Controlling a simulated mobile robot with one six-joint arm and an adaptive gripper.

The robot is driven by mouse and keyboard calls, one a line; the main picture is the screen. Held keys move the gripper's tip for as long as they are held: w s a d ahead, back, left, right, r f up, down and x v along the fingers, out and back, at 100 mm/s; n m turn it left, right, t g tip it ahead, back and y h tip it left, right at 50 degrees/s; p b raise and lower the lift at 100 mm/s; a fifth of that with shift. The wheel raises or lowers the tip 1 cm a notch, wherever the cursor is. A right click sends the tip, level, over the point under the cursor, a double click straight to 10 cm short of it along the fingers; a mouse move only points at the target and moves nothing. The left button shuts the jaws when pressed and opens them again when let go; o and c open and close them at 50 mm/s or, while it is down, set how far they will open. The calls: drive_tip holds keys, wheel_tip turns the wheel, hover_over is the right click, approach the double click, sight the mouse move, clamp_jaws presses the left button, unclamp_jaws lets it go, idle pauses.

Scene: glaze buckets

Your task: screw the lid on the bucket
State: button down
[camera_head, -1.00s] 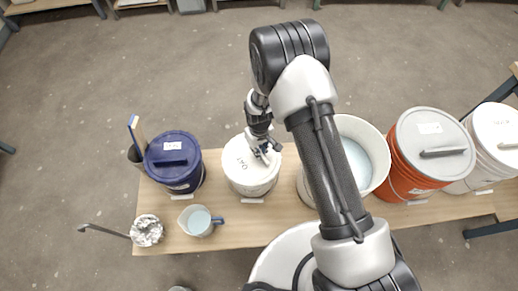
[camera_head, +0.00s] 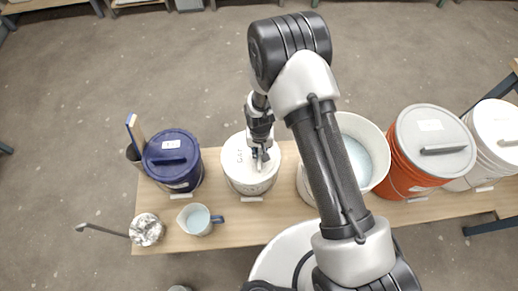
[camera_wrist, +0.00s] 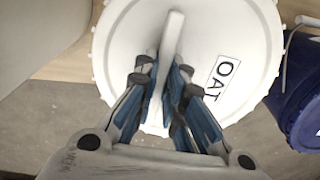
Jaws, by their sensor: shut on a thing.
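A white lid (camera_head: 234,163) with a bar handle and a label sits on top of a white bucket (camera_head: 252,190), the second from the left on the bench. In the wrist view the lid (camera_wrist: 120,40) fills the upper middle and its label reads "OAT". My gripper (camera_head: 263,158) points down onto the lid from above. In the wrist view my gripper (camera_wrist: 161,82) is shut on the lid's upright bar handle (camera_wrist: 171,42), one finger on each side. The seam between lid and bucket is too small to judge.
A blue lidded bucket (camera_head: 172,160) stands left, with a pitcher (camera_head: 197,220) in front. An open white bucket (camera_head: 368,150) of pale blue glaze stands close right, partly behind my arm. Orange (camera_head: 400,175) and white (camera_head: 497,130) lidded buckets stand farther right. Bare bench (camera_head: 228,235) shows in front.

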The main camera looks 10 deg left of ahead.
drive_tip(key=m, duration=0.1)
drive_tip(key=s+m, duration=0.1)
drive_tip(key=m, duration=0.2)
drive_tip(key=shift+s+f+m, duration=0.1)
drive_tip(key=shift+s+m, duration=0.2)
drive_tip(key=m, duration=0.1)
drive_tip(key=m+b, duration=0.1)
drive_tip(key=shift+s+a+m, duration=0.2)
drive_tip(key=shift+s+m, duration=0.1)
drive_tip(key=shift+s, duration=0.05)
drive_tip(key=c, duration=2.1)
unclamp_jaws()
drive_tip(key=shift+s+m, duration=0.1)
drive_tip(key=shift+m, duration=0.5)
drive_tip(key=shift+c, duration=0.2)
drive_tip(key=o, duration=0.6)
drive_tip(key=shift+c, duration=0.2)
drive_tip(key=o, duration=0.8)
drive_tip(key=shift+a, duration=0.1)
drive_tip(key=shift+r+p, duration=2.4)
drive_tip(key=shift+r, duration=1.2)
